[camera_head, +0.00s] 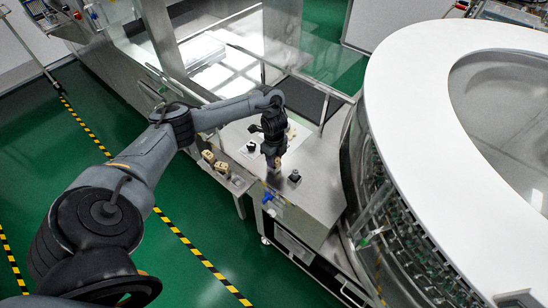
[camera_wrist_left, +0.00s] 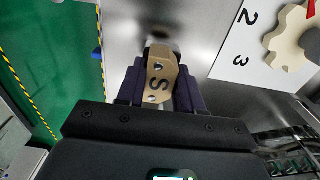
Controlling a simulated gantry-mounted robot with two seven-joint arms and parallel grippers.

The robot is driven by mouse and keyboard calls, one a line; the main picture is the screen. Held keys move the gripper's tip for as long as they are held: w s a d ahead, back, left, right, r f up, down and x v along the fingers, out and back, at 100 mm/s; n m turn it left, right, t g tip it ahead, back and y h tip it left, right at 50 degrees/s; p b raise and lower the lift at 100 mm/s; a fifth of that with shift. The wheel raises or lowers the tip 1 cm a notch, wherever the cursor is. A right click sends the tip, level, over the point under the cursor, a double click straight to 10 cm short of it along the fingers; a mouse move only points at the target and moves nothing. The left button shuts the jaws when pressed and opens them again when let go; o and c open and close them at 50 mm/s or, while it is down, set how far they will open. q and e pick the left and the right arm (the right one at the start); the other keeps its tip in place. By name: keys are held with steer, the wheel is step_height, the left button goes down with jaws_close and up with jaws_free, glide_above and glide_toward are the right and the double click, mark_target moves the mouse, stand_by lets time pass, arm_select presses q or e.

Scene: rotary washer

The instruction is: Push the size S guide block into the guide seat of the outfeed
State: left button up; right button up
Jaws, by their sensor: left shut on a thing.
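My left gripper (camera_head: 273,163) hangs over the steel table beside the washer, pointing down. The block's far end points toward a blurred dark fitting on the steel surface (camera_wrist_left: 160,33). I cannot tell whether the block touches that fitting or whether it is the outfeed guide seat. In the head view the gripper hides most of the block. My right gripper is not in view.
More tan blocks (camera_head: 221,167) rest on a side shelf left of the table (camera_head: 310,190). A black knob (camera_head: 294,176) stands right of the gripper. A white plate with numbers (camera_wrist_left: 240,45) carries a cream dial (camera_wrist_left: 286,36). The round washer (camera_head: 400,80) bounds the right side.

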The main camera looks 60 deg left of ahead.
arm_select(q)
steer(key=o, duration=1.1)
steer(key=shift+o, duration=0.2)
